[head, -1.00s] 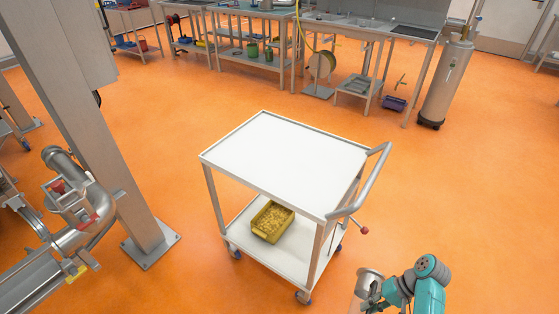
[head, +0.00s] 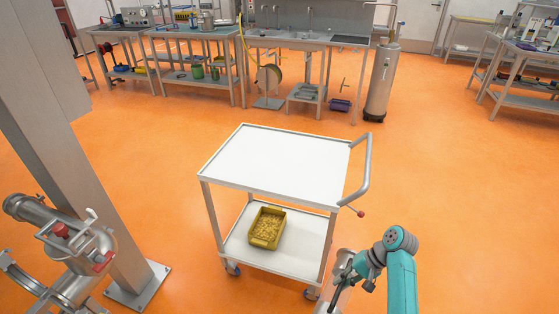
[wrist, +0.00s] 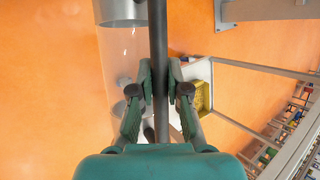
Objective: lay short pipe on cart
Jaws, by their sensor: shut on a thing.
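The white cart (head: 285,160) stands in the middle of the head view, with a bare top shelf and a push handle on its right. The short pipe (wrist: 124,11) seems to be a clear tube with metal ends and a dark rod along it. My gripper (wrist: 160,75) is shut on that dark rod in the wrist view. In the head view, the pipe's metal end (head: 343,257) shows beside my teal arm, front right of the cart and apart from it. The pipe's lower part and my fingertips are hard to make out there.
A yellow bin (head: 267,228) with small pieces sits on the cart's lower shelf. A grey column (head: 75,150) and steel piping (head: 65,240) stand on the left. Benches and a gas cylinder (head: 382,82) line the back. Orange floor right of the cart is free.

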